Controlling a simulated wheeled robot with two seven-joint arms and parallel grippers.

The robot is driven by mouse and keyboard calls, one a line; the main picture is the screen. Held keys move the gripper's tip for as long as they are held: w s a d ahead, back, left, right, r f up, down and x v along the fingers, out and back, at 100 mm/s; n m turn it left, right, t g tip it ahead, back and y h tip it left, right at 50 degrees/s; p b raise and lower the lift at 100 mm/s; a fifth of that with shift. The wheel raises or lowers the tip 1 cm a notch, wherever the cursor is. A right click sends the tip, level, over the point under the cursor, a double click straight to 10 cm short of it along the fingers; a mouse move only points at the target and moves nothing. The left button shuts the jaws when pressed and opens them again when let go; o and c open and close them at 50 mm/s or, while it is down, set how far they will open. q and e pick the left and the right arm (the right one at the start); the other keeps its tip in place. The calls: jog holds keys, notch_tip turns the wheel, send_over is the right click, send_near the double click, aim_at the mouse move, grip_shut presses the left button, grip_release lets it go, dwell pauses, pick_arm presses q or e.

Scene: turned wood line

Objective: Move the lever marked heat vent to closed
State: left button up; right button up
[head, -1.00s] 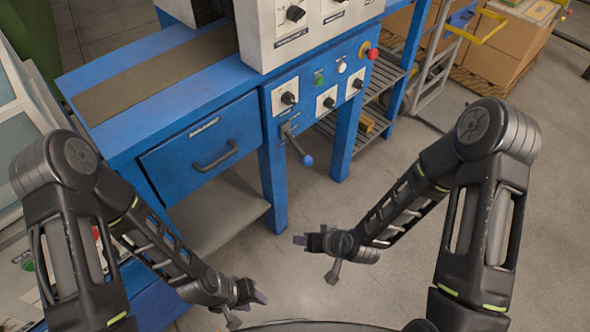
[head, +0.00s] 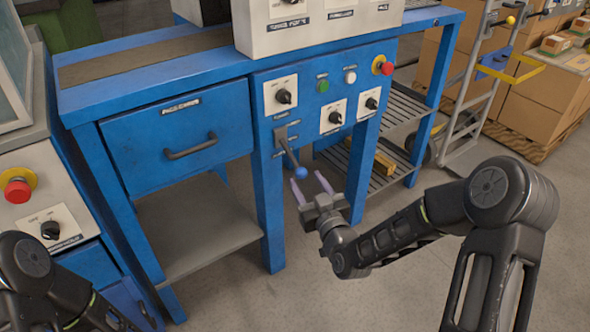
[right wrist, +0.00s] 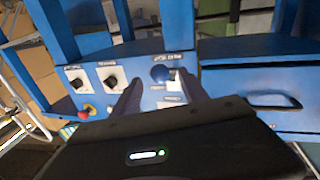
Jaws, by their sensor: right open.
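The lever (head: 289,150) is a dark rod on the blue front panel, below the left dial. It points down and out and ends in a blue ball knob (head: 300,173). Its small labels are too blurred to read. My right gripper (head: 310,182) is open and empty, its two fingers pointing up towards the panel just below and around the knob's line. In the right wrist view the blue knob (right wrist: 159,73) shows between the fingertips; I cannot tell whether they touch it. My left gripper is out of view; only part of the left arm shows at bottom left.
Dials, a green button (head: 323,86), a white button and a red stop button (head: 382,65) sit around the lever. A drawer (head: 178,130) with a handle is to the left. A table leg (head: 269,215) stands close by the gripper. Open floor lies in front.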

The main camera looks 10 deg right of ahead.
aim_at(297, 166)
jog(key=shift+w, duration=0.1)
jog(key=w, duration=0.2)
jog(key=w+b, duration=0.1)
jog(key=w, duration=0.3)
jog(key=shift+w+a+f, duration=0.15)
jog(key=shift+a, duration=0.25)
jog(key=shift+w, duration=0.65)
grip_shut()
dwell(0.5)
